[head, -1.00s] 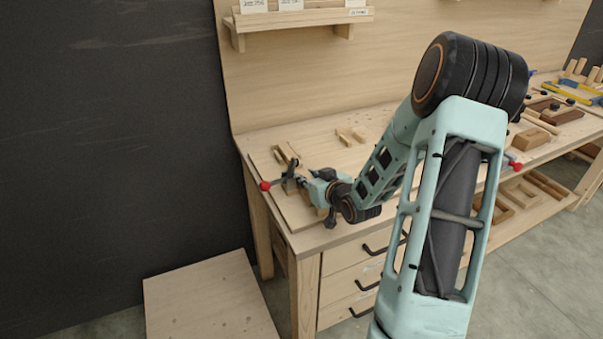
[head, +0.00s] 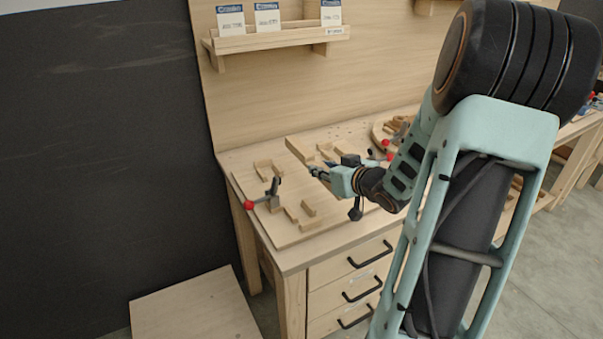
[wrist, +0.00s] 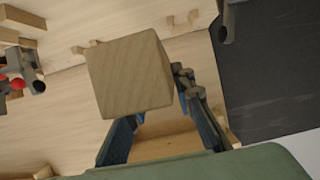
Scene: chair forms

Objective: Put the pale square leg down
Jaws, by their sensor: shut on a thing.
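The pale square leg (wrist: 128,78) is in my gripper (wrist: 155,95), its square end facing the wrist camera. The fingers reach up on both sides of it, and its far length is hidden behind that end. In the head view my gripper (head: 314,169) is over the wooden board (head: 258,190) on the workbench. A pale bar (head: 298,149) shows just beyond the fingertips there; I cannot tell for sure whether it is the held leg or a piece behind.
A red-tipped clamp (head: 266,197) stands at the board's left side, among small wooden blocks (head: 308,208). Another red-knobbed clamp (head: 386,150) is to the right, behind my arm. A shelf with cards (head: 280,38) hangs on the back wall. The bench's left rear corner is bare.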

